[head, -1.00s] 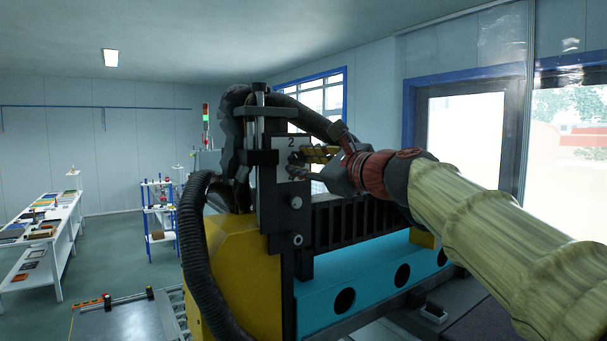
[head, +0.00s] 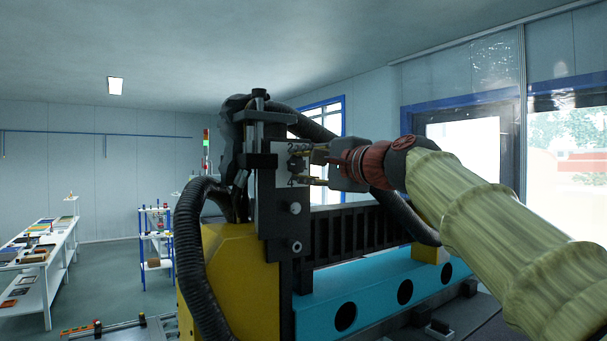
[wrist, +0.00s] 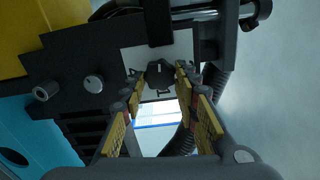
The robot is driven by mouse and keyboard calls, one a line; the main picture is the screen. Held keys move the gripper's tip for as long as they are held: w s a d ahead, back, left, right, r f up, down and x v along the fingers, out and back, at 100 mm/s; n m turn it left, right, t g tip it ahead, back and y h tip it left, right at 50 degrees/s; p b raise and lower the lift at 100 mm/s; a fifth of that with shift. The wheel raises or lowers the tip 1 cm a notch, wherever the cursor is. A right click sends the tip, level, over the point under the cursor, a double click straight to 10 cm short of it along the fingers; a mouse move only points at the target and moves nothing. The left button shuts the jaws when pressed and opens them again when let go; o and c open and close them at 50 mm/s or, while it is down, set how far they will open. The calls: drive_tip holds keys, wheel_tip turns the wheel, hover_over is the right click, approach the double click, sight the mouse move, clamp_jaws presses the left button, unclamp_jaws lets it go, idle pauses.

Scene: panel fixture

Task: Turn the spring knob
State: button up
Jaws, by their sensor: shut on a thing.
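The spring knob (wrist: 160,73) is a small black knob with a white line on its face, in front of a white marked plate (wrist: 178,54) in the wrist view. In the head view, my gripper (head: 299,166) reaches from the right to the pale plate (head: 281,160) on the black upright. The fingers hide the knob there. A mark on the plate shows below the knob in the wrist view, but I cannot read it surely.
Black hoses (head: 187,255) curve around the yellow housing (head: 235,270) and behind my wrist. A blue beam (head: 370,290) with holes runs to the right. A white table (head: 40,245) stands far left.

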drive_tip(key=shift+f+n, duration=0.1)
drive_tip(key=shift+n, duration=0.5)
drive_tip(key=o, duration=1.2)
drive_tip(key=shift+c, duration=0.2)
drive_tip(key=v, duration=1.2)
